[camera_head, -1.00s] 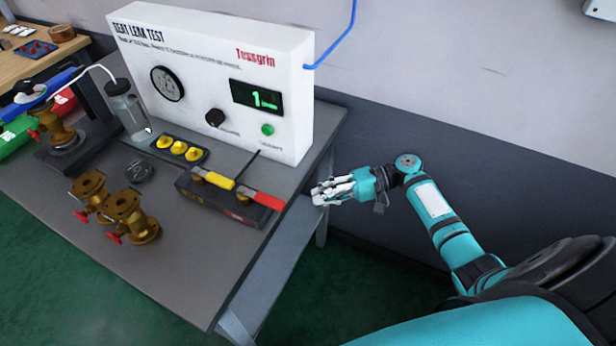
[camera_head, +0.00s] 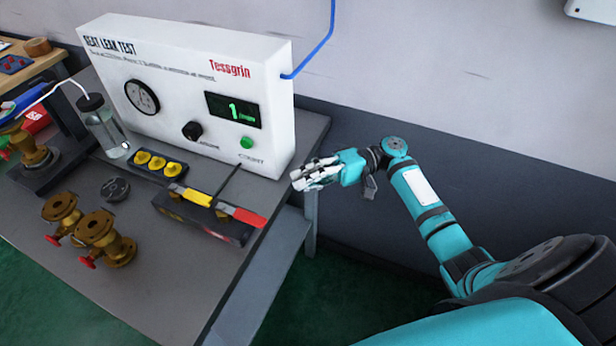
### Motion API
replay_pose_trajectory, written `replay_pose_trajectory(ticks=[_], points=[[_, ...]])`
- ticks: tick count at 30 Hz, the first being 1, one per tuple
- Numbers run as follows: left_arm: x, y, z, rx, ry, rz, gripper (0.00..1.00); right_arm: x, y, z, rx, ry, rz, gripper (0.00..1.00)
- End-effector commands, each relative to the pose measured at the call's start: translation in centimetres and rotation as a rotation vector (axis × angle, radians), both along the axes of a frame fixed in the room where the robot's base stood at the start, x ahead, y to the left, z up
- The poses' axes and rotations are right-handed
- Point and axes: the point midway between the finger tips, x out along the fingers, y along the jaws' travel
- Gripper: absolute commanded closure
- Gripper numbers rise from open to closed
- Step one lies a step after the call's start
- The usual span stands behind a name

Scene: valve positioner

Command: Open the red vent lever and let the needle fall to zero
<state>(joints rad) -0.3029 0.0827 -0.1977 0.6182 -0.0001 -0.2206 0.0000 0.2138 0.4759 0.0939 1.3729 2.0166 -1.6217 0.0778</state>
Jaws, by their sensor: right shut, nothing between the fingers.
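The red vent lever (camera_head: 243,215) lies along the right end of a dark valve block (camera_head: 218,229) on the bench, beside a yellow lever (camera_head: 192,195). The round gauge (camera_head: 142,97) is on the left of the white test box's front; its needle is too small to read. A green display (camera_head: 233,110) on the box shows a 1. My right gripper (camera_head: 297,180) is shut and empty, off the bench's right edge, up and to the right of the red lever and apart from it. My left gripper is not in view.
The white test box (camera_head: 272,130) stands at the back of the bench (camera_head: 130,290). A blue hose (camera_head: 318,50) leaves its right side. Brass valves (camera_head: 98,232), a black disc (camera_head: 115,188), a yellow-capped tray (camera_head: 157,163) and a glass bottle (camera_head: 102,125) stand to the left.

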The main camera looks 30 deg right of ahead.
Motion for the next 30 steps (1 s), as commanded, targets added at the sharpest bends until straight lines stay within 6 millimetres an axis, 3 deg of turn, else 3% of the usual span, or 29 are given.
replay_pose_trajectory(ticks=[8,12,18,30], points=[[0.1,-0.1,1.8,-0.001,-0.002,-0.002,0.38,0.7,6.1,0.3,0.002,0.0,0.001,1.0],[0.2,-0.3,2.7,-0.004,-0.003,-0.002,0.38,-0.7,7.8,0.3,0.001,0.002,0.0,1.0],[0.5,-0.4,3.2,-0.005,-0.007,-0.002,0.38,-1.6,9.0,0.1,-0.001,-0.001,-0.001,1.0],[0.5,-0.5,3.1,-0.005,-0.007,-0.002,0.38,-1.7,9.2,0.0,-0.001,0.0,-0.001,1.0]])
